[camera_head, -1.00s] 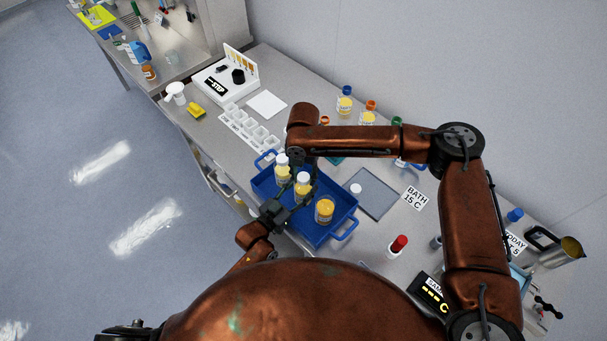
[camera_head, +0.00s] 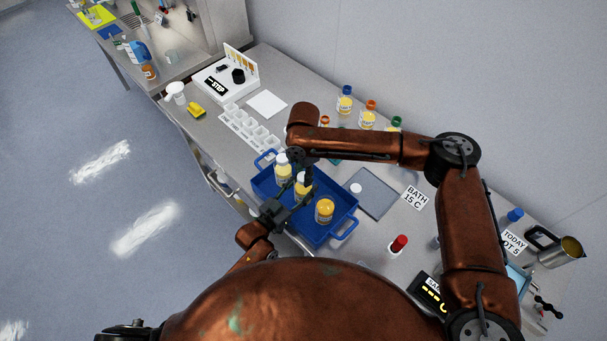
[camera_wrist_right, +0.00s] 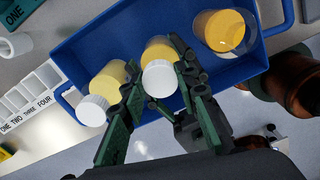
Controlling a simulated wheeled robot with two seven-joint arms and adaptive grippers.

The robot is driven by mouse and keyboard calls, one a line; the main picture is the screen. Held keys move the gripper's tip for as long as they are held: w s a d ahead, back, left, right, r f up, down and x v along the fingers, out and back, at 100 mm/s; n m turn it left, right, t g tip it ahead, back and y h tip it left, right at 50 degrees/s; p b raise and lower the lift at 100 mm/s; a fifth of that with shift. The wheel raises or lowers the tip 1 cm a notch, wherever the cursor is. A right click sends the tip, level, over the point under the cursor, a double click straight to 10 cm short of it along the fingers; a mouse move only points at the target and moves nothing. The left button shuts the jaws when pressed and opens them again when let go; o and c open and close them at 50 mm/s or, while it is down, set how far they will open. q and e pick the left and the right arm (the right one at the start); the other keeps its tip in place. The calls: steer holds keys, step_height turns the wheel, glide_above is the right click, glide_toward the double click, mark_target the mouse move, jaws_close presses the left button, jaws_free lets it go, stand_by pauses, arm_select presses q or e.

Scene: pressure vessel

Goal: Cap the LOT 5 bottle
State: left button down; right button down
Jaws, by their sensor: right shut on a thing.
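In the blue tray (camera_head: 342,228) stand several bottles with yellow contents. The left bottle (camera_head: 282,172) and the middle bottle (camera_head: 303,190) have white caps; the right bottle (camera_head: 324,211) shows no white cap. No lot number is readable on them. My right gripper (camera_wrist_right: 160,72) comes from above, shut with the white cap (camera_wrist_right: 158,78) of the middle bottle between its fingers. Whether the cap is seated cannot be told. My left gripper (camera_head: 277,211) is low at the tray's near side, close to the middle bottle; its fingertips are unclear.
A white disc (camera_head: 356,188) lies on the grey pad (camera_head: 378,197) beside the tray. A "TODAY" sign (camera_head: 513,242) ending in "OT 5" stands at right. A red-capped item (camera_head: 398,245), a strip of white cups (camera_head: 250,128) and capped bottles (camera_head: 367,115) surround the tray.

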steer(key=m, duration=1.8)
steer(key=c, duration=1.5)
jaws_free()
steer(key=shift+r, duration=2.25)
